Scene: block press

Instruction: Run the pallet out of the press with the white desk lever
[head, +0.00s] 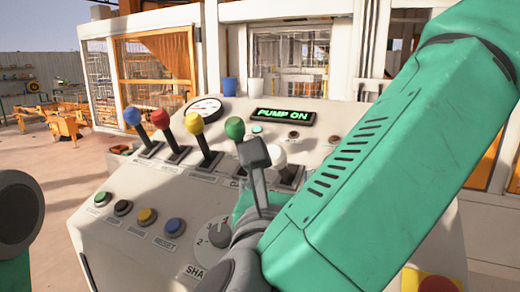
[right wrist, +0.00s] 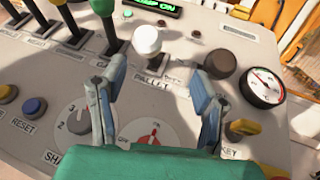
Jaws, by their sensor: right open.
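The white desk lever (head: 272,154) stands on the sloping control desk, rightmost in its row and partly hidden behind my right gripper (head: 256,158). In the right wrist view, its white knob (right wrist: 148,40) stands above a slot labelled PALLET. There my right gripper (right wrist: 158,72) is open, with one finger on each side of the lever's slot. The knob shows beyond and between the fingertips, and I see no grip on it. Part of my left arm shows at the left edge of the head view, but not its gripper. I cannot make out the pallet.
Blue (head: 132,117), red (head: 160,118), yellow (head: 194,123) and green (head: 235,128) levers stand left of the white one, the green close to my gripper. A lit PUMP ON display (head: 283,116) is behind. Push buttons and a rotary knob (head: 220,235) are in front.

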